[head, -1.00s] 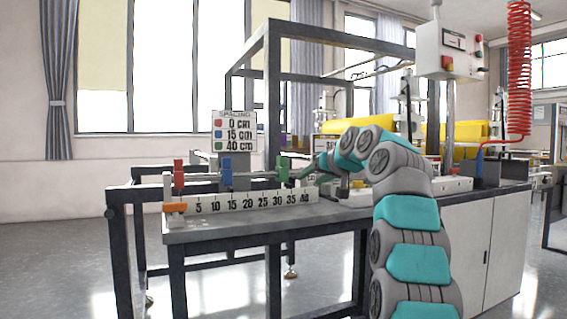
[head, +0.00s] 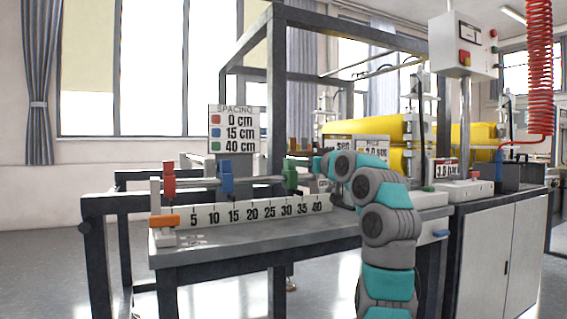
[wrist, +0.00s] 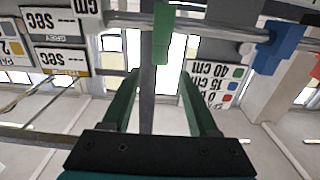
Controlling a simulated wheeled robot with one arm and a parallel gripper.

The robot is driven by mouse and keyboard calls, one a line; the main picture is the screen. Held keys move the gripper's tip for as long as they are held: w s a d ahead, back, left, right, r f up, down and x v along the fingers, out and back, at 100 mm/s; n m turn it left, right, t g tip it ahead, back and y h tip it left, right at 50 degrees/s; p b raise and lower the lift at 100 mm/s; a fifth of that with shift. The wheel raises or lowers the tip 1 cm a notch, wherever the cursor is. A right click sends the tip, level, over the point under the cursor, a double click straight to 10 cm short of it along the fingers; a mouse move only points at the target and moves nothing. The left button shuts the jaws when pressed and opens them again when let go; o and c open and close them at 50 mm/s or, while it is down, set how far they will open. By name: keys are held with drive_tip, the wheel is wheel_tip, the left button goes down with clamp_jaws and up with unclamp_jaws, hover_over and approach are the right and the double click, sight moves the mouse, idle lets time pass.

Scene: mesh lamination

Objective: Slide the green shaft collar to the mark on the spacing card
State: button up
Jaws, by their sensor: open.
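The green shaft collar (head: 290,176) sits on a horizontal shaft behind the white ruler (head: 260,211), above about the 30 to 35 marks. The spacing card (head: 234,130) reads red 0 cm, blue 15 cm, green 40 cm. The blue collar (head: 226,179) is near 15 and the red collar (head: 168,180) near the zero end. My gripper (wrist: 160,76) is open in the wrist view. The green collar's tab (wrist: 162,38) shows between and just beyond its fingertips, with visible gaps on both sides. In the head view my wrist hides most of the fingers.
An orange piece (head: 165,221) sits at the ruler's left end. A dark frame post (head: 275,90) rises behind the shaft. Yellow rollers (head: 365,131) and a control box (head: 462,45) stand at right. The grey tabletop (head: 250,240) before the ruler is clear.

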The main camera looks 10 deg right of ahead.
sight(292, 173)
drive_tip(key=shift+p+x, duration=1.3)
drive_tip(key=shift+x, duration=2.65)
drive_tip(key=shift+c, duration=0.3)
clamp_jaws()
